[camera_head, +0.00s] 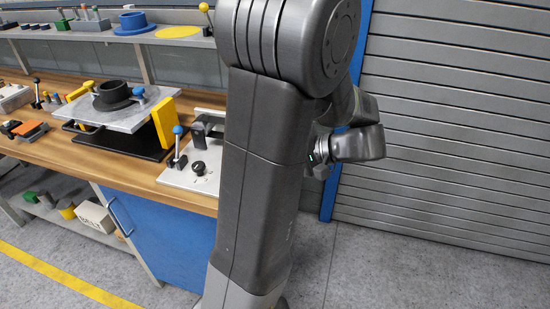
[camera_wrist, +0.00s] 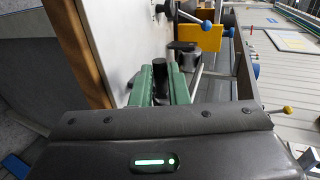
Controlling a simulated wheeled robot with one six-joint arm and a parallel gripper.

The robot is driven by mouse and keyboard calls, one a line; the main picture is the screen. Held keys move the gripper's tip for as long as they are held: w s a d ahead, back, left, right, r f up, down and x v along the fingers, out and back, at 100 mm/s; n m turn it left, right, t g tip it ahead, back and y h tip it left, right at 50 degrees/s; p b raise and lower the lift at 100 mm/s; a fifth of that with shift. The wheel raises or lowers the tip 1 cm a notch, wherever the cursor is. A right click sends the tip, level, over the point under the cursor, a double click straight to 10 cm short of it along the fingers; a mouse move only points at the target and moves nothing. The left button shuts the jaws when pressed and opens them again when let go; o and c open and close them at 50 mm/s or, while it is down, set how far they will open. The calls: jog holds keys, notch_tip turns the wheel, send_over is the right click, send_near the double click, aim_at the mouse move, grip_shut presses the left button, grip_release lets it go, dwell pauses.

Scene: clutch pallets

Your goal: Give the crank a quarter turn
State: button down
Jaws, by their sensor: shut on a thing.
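My gripper (camera_wrist: 160,88) has two green jaws, one on each side of a black upright crank handle (camera_wrist: 160,72) in the wrist view. The jaws are shut on the handle. The rest of the crank is hidden behind the jaws and the gripper housing. The handle stands near a pale plate (camera_wrist: 125,35). In the head view, my arm hides the jaws and the crank handle. A white plate (camera_head: 177,176) at the bench's right end shows left of my arm and runs behind it.
The white plate carries a black knob (camera_head: 199,168) and a blue-topped lever (camera_head: 178,130). To its left are a yellow block (camera_head: 164,124) and a grey slab (camera_head: 128,117) bearing a black ring (camera_head: 112,94). A slatted shutter (camera_head: 455,120) stands at right; the floor before it is clear.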

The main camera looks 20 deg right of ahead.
jog(key=shift+d+f+t+y+b, duration=0.1)
jog(key=shift+f+t+y+b, duration=0.45)
jog(key=shift+y+b, duration=0.2)
jog(key=c, duration=1.4)
grip_release()
jog(key=p+v, duration=0.1)
jog(key=v, duration=1.2)
jog(key=shift+s+d, duration=0.25)
jog(key=shift+d, duration=0.05)
